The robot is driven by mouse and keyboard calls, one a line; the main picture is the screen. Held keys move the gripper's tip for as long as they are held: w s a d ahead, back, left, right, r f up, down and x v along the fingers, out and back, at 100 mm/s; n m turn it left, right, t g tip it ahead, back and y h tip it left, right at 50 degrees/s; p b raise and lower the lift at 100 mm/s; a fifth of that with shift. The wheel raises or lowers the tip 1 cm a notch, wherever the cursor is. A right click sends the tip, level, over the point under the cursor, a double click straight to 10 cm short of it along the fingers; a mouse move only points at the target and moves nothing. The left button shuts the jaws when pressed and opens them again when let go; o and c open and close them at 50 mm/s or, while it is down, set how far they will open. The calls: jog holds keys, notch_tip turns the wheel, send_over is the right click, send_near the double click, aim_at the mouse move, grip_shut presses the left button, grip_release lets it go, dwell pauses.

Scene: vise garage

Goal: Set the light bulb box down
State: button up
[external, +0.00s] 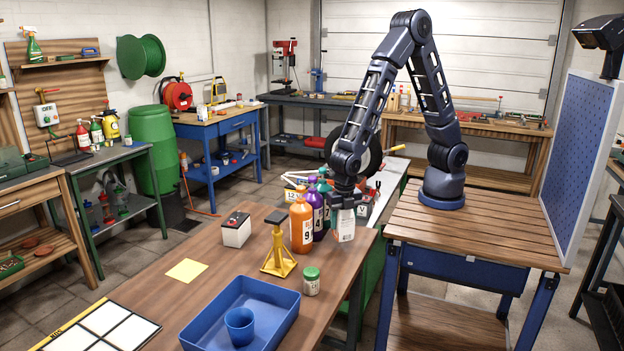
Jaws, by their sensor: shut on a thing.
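My gripper (347,205) points down near the far right edge of the brown wooden table (215,225). It is shut on a small pale box with a greenish-grey side and an orange mark, which looks like the light bulb box (346,228). The box is upright below the fingers, just right of the bottles. I cannot tell whether its bottom touches the tabletop or hangs slightly above it. The gripper hides the top of the box.
An orange bottle (301,226) and a purple bottle (317,212) stand close left of the box.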

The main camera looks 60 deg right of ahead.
aim_at(343, 229)
jog(key=shift+f, duration=1.85)
jog(key=shift+f, duration=0.2)
jog(key=o, duration=1)
jog(key=shift+r, duration=0.1)
